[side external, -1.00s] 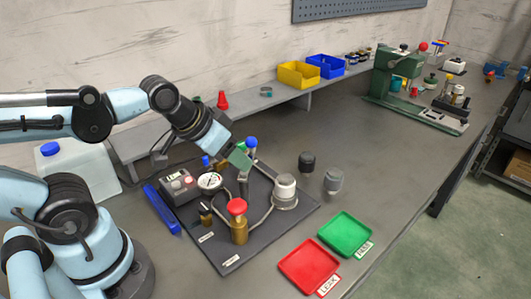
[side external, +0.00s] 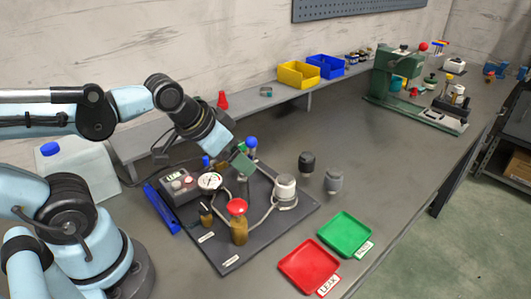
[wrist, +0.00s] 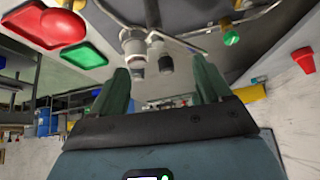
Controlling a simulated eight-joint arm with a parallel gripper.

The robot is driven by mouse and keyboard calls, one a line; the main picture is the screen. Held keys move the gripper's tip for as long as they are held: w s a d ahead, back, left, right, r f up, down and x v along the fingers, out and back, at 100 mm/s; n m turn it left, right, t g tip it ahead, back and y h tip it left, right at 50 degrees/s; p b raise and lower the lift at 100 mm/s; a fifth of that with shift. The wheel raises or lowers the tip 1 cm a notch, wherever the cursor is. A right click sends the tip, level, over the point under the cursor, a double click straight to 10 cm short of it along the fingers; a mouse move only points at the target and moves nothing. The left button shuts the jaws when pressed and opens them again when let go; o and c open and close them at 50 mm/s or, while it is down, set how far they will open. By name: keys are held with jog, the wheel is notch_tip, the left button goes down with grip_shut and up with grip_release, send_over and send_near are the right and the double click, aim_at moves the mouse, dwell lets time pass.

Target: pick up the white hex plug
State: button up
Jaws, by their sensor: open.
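A white, ridged cap-like piece (side external: 285,182), which may be the white hex plug, sits upright on a metallic cylinder at the right of the dark mat. Its hex shape is too small to confirm. A whitish piece, likely the same one, shows in the wrist view (wrist: 132,42), beyond my fingers. My gripper (side external: 243,172) has green fingers and hangs tilted over the back of the mat, left of the white piece and apart from it. In the wrist view the fingers (wrist: 158,66) are spread with nothing gripped between them.
A black plug (side external: 307,162) and a grey plug (side external: 333,181) stand right of the mat. A red-topped brass valve (side external: 238,222), a gauge (side external: 209,181) and hoses crowd the dark mat (side external: 235,262). Red (side external: 308,266) and green (side external: 345,234) trays lie in front.

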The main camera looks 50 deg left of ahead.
jog(key=m, duration=0.2)
jog(key=m+y, duration=1.2)
jog(key=m, duration=0.8)
send_near(288, 188)
jog(key=shift+g, duration=0.3)
jog(key=x, duration=0.5)
jog(key=shift+w+a+r, duration=0.1)
jog(key=shift+a, duration=0.15)
jog(key=shift+m, duration=0.3)
jog(key=shift+x, duration=2.75)
jog(key=shift+w+d, duration=0.15)
jog(key=c, duration=1.3)
